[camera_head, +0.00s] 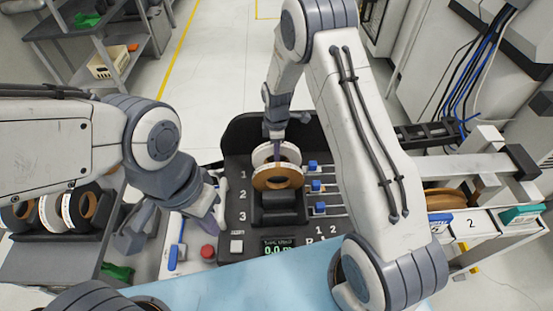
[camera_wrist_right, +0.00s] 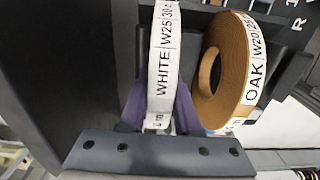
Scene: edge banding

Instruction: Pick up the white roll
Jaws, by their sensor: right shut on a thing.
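The white roll (camera_head: 262,153) stands upright in the back slot of the black holder, by the number 1. In the right wrist view the white roll (camera_wrist_right: 162,65) shows its label "WHITE W25" between the purple fingers of my right gripper (camera_wrist_right: 160,115). My right gripper (camera_head: 277,152) reaches down from above and is shut on this roll. The oak roll (camera_head: 277,177) stands just in front of it; in the wrist view the oak roll (camera_wrist_right: 228,70) is close beside the right-hand finger. My left gripper (camera_head: 168,228) is open and empty, left of the holder.
The black holder (camera_head: 240,215) has numbered slots, blue-knobbed rods (camera_head: 318,186) and a display (camera_head: 280,246). A red button (camera_head: 207,252) sits at its front left. A rack with several rolls (camera_head: 52,212) stands at the left.

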